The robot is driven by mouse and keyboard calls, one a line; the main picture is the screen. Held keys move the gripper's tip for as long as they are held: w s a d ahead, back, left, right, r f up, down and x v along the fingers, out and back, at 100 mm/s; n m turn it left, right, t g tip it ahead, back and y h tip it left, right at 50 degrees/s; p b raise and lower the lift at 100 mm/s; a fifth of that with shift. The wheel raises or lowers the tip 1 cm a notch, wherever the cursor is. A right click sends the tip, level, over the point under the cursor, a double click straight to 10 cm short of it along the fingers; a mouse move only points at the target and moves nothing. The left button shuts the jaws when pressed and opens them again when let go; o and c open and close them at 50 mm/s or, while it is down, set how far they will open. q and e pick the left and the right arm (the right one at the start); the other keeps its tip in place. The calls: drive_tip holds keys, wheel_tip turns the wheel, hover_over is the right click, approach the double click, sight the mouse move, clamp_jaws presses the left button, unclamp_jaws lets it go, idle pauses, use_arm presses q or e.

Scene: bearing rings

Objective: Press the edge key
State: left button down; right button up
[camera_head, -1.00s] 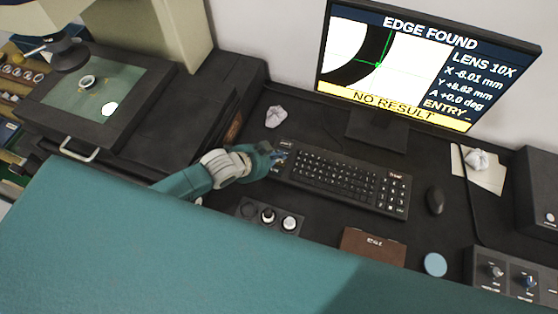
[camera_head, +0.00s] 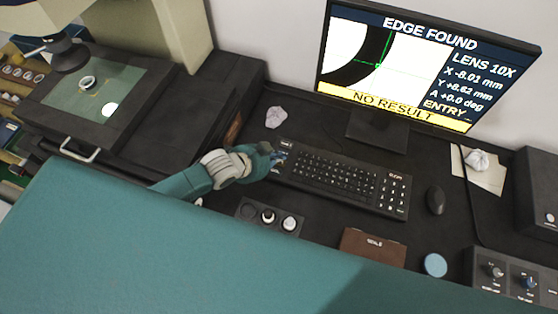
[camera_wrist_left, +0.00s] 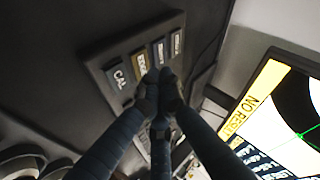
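A short row of labelled keys (camera_wrist_left: 119,76) shows in the left wrist view, with CAL at one end. The key beside CAL has a yellowish label that looks like EDGE (camera_wrist_left: 140,67). My left gripper (camera_wrist_left: 158,77) has its fingertips together over the row, by the lower ends of the middle keys. I cannot tell if the tips touch a key. In the head view my left gripper (camera_head: 276,156) is at the left end of the keyboard (camera_head: 340,182), partly hiding the keys there. The monitor (camera_head: 350,55) reads EDGE FOUND and NO RESULT. My right gripper is not in view.
A mouse (camera_head: 435,200) lies right of the keyboard. A knob panel (camera_head: 268,216), a brown box (camera_head: 373,246) and a blue disc (camera_head: 435,265) are in front. Crumpled paper (camera_head: 276,117) lies behind the gripper. The stage (camera_head: 130,128) with a ring (camera_head: 87,82) stands left.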

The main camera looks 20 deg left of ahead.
sight(278, 164)
use_arm(q)
drive_tip(key=shift+f, duration=0.1)
drive_tip(key=shift+f, duration=0.35)
drive_tip(key=shift+f, duration=0.35)
idle(0.5)
drive_tip(key=shift+r, duration=0.1)
drive_tip(key=shift+r+p, duration=0.6)
drive_tip(key=shift+r, duration=0.05)
drive_tip(key=shift+r+p, duration=0.55)
wheel_tip(278, 164, up, 4)
drive_tip(key=p, duration=0.4)
